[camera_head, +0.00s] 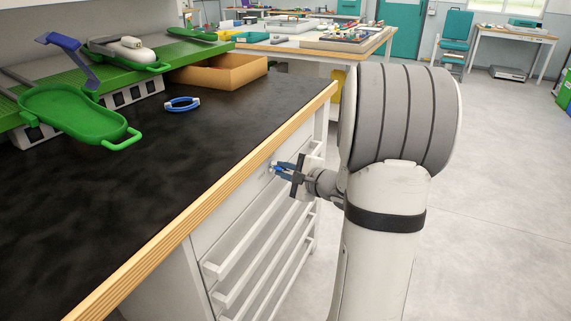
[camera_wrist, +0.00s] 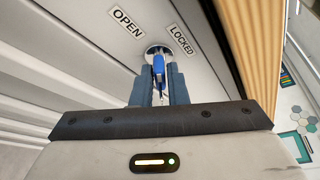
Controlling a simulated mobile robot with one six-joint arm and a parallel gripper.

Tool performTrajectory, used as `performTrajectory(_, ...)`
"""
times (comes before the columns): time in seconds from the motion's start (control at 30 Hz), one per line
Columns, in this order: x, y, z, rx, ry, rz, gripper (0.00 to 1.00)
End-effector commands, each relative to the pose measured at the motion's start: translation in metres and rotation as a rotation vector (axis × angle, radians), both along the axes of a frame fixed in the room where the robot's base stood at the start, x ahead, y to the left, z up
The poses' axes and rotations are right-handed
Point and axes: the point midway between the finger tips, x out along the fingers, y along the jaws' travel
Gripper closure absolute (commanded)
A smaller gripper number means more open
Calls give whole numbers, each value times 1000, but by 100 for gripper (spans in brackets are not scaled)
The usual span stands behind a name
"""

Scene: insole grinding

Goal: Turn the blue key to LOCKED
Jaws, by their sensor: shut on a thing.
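The blue key (camera_wrist: 158,66) sits in a round silver lock on the white cabinet front in the wrist view. An OPEN label (camera_wrist: 127,22) is to the left of the lock and a LOCKED label (camera_wrist: 181,39) is to its upper right. My gripper (camera_wrist: 158,88) is shut on the blue key, its fingers on either side of it. In the head view my gripper (camera_head: 278,168) is at the cabinet front below the worktop edge, and the key is mostly hidden there. Whether the key points at OPEN or LOCKED is hard to tell.
The black worktop (camera_head: 150,200) with its wooden edge (camera_head: 215,200) overhangs the cabinet close to my gripper. White drawer handles (camera_head: 240,248) stick out below. Green trays (camera_head: 75,112) and a cardboard box (camera_head: 220,72) stand on the worktop. The floor to the right is clear.

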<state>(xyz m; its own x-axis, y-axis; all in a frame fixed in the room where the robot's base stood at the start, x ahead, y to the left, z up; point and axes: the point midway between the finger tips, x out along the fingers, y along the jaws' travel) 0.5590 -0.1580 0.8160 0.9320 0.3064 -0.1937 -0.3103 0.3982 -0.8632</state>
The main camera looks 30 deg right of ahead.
Motion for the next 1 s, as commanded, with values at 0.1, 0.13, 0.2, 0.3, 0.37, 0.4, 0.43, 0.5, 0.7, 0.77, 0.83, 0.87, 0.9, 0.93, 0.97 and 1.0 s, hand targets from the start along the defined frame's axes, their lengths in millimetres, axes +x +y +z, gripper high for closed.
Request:
performTrajectory(0.1,0,-1,6,89,70,0,100)
performTrajectory(0.13,0,-1,6,111,88,1,100)
performTrajectory(0.2,0,-1,6,163,130,0,100)
performTrajectory(0.3,1,-1,7,238,188,0,100)
performTrajectory(0.37,1,-2,7,284,223,0,100)
performTrajectory(0.4,1,-2,8,313,246,0,100)
performTrajectory(0.43,1,-2,8,336,263,1,100)
performTrajectory(0.5,1,-2,8,389,305,1,100)
performTrajectory(0.7,2,-3,9,537,419,1,100)
performTrajectory(0.77,3,-3,9,576,450,0,100)
performTrajectory(0.83,2,-3,8,622,485,0,100)
performTrajectory(0.87,3,-4,8,641,499,0,100)
performTrajectory(0.9,3,-4,8,663,516,1,100)
performTrajectory(0.93,3,-4,8,678,528,1,100)
performTrajectory(0.97,3,-4,8,695,540,0,100)
performTrajectory(1.0,3,-4,8,714,555,0,100)
